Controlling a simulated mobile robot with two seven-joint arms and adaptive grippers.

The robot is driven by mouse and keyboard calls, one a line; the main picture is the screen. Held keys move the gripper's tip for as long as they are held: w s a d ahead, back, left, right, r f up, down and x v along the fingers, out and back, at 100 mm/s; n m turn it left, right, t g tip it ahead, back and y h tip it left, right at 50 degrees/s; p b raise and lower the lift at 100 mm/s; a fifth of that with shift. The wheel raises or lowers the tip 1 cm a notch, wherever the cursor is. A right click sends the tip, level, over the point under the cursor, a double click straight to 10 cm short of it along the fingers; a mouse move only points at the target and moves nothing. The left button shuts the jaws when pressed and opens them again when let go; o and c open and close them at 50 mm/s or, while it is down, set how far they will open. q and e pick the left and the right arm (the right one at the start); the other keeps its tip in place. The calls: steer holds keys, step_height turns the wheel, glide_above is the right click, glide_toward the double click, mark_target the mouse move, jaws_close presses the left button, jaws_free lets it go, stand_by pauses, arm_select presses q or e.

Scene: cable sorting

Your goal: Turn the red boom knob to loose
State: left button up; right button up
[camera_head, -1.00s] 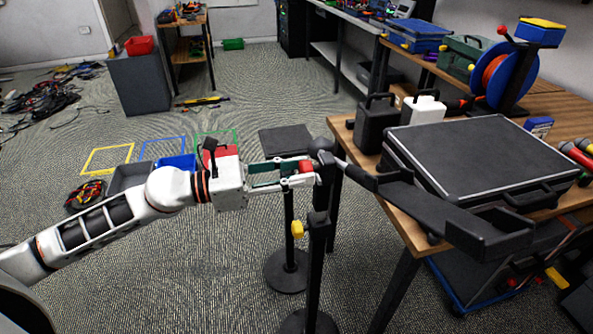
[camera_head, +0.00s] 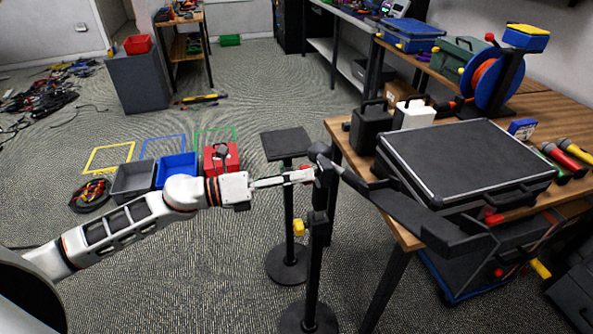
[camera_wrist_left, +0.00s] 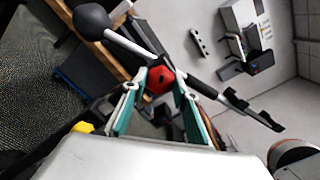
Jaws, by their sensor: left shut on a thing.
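The red boom knob (camera_wrist_left: 160,79) sits between the two fingertips of my left gripper (camera_wrist_left: 158,88) in the left wrist view, and the fingers are shut on it. In the head view my left gripper (camera_head: 303,176) reaches the stand's joint from the left, seen nearly edge-on; the red knob (camera_head: 309,175) shows only as a small patch at its tips. The black boom (camera_head: 385,196) runs from the stand's top down to the right, past the table edge. The black stand pole (camera_head: 316,265) stands upright below, with a yellow knob (camera_head: 299,229) partway up. My right gripper is out of view.
The wooden table (camera_head: 404,232) at the right holds a black case (camera_head: 460,160), and the boom passes close to its edge. A second stand with a flat top (camera_head: 284,143) is just behind. Grey (camera_head: 132,181) and blue (camera_head: 177,168) bins are on the floor at left.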

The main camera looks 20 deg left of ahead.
arm_select(q)
steer(key=n+p, duration=0.7)
steer(key=n, duration=0.2)
steer(key=shift+w+n, duration=0.1)
steer(key=shift+n, duration=0.2)
stand_by(0.5)
steer(key=o, duration=1.1)
